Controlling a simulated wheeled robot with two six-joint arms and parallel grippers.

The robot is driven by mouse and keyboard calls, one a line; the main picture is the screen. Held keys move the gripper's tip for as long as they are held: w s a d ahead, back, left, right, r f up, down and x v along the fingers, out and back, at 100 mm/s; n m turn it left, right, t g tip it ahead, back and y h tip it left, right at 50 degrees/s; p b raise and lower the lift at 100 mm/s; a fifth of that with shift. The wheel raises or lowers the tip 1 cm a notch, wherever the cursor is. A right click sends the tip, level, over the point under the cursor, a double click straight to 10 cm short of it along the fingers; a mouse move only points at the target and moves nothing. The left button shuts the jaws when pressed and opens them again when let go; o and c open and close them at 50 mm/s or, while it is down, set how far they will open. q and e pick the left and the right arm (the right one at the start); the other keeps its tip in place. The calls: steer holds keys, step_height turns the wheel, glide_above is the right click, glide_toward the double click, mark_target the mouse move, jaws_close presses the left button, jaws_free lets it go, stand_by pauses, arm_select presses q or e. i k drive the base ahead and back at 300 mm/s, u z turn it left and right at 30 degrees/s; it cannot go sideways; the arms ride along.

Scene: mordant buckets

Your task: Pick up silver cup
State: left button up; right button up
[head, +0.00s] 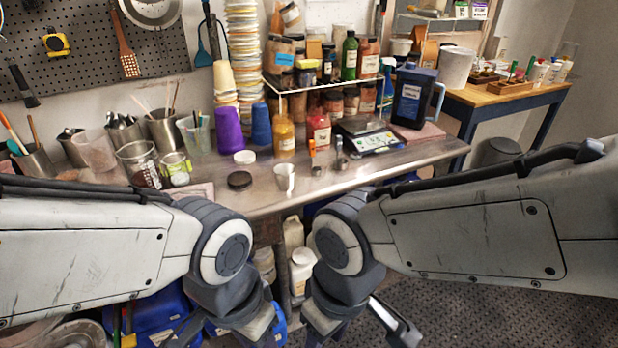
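Larger silver metal cups stand at the back left: one holding sticks (165,130), one with utensils (124,134) and one at the far left (36,162). Which one the task means I cannot tell. My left gripper (222,330) and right gripper (358,326) hang below and in front of the table edge, partly cut off by the frame. Their fingers look apart, with nothing seen between them. Neither touches a cup.
A scale (370,136), a jug (413,97), bottles and stacked cups (243,50) fill the back. The table's front right is fairly clear. Blue bins (150,318) stand below.

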mark_target(285, 173)
steer(key=k, duration=0.3)
steer(key=u, duration=0.8)
steer(key=i, duration=1.55)
steer(key=z, duration=0.3)
